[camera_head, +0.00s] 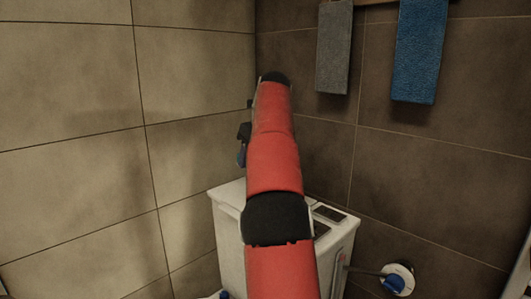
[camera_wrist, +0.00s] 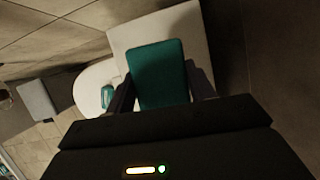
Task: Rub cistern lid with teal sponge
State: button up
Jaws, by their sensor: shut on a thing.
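The teal sponge (camera_wrist: 160,75) is held between the two dark fingers of my gripper (camera_wrist: 162,85) in the wrist view. A pale, flat, squarish surface, apparently the cistern lid (camera_wrist: 128,35), lies behind the sponge and is partly covered by it. I cannot tell whether the sponge touches it. In the head view my red arm stands in front of the white cistern (camera_head: 229,235) and hides much of its top. Only a dark part of my gripper (camera_head: 243,132) shows left of the arm, with a small blue patch below it.
A rounded white fixture (camera_wrist: 88,82) with a small teal item (camera_wrist: 107,95) sits left of the pale surface. A grey towel (camera_head: 333,45) and a blue towel (camera_head: 419,50) hang on the right wall. A round white-and-blue item (camera_head: 398,279) is low at right.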

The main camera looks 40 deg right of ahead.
jog(key=shift+f, duration=2.95)
jog(key=shift+f+b, duration=0.55)
jog(key=shift+f, duration=0.45)
jog(key=shift+s, duration=0.15)
jog(key=shift+s+d+b, duration=0.2)
jog(key=shift+s+d, duration=0.05)
jog(key=shift+s, duration=1.55)
jog(key=shift+s+d+b, duration=0.2)
jog(key=shift+s, duration=1.6)
jog(key=shift+s+d+b, duration=0.2)
jog(key=shift+s+d, duration=0.05)
jog(key=shift+s, duration=1.55)
jog(key=shift+r, duration=0.1)
jog(key=shift+p, duration=0.4)
jog(key=shift+w, duration=0.15)
